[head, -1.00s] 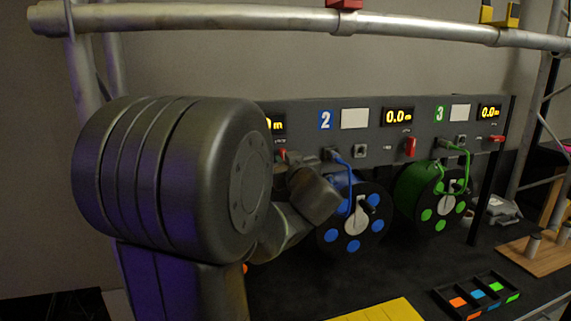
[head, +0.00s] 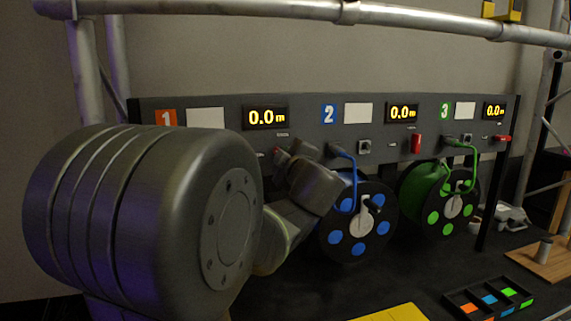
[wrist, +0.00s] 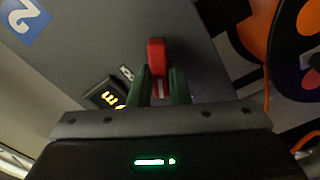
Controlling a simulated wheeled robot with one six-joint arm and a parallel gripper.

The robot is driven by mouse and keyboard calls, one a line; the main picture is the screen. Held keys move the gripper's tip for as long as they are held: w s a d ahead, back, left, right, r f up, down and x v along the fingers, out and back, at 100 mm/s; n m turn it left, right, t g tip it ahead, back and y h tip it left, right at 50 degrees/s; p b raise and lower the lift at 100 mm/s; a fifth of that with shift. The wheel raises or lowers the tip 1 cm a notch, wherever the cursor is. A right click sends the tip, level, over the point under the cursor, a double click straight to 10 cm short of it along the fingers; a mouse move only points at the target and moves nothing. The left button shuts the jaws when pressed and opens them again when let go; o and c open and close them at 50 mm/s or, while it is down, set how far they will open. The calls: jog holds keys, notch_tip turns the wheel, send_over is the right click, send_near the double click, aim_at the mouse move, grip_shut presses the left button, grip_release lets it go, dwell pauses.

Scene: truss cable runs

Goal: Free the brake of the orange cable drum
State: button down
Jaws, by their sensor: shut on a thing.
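The orange cable drum (wrist: 255,32) shows in part at the upper right of the wrist view, with a black face and orange spots. In the head view my arm hides it. In the head view only a little red of this lever shows past my wrist.
The panel (head: 225,103) carries stations 1, 2 and 3, with displays reading 0.0 m. The blue drum (head: 334,237) and green drum (head: 414,188) stand to the right of my arm. A compartment tray (head: 457,299) and yellow mat (head: 390,314) lie in front. A truss tube (head: 250,10) crosses above.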

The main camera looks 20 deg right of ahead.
jog(key=n+b, duration=0.1)
jog(key=n, duration=0.1)
jog(key=n+b, duration=0.1)
jog(key=n, duration=0.1)
jog(key=n+b, duration=0.1)
jog(key=shift+f+n, duration=0.35)
jog(key=shift+n, duration=0.05)
dwell(0.4)
jog(key=c, duration=1.4)
grip_release()
jog(key=shift+o, duration=0.2)
jog(key=s, duration=1.3)
jog(key=shift+s+a, duration=0.4)
jog(key=shift+a, duration=0.05)
jog(key=w, duration=1.4)
jog(key=shift+d, duration=0.4)
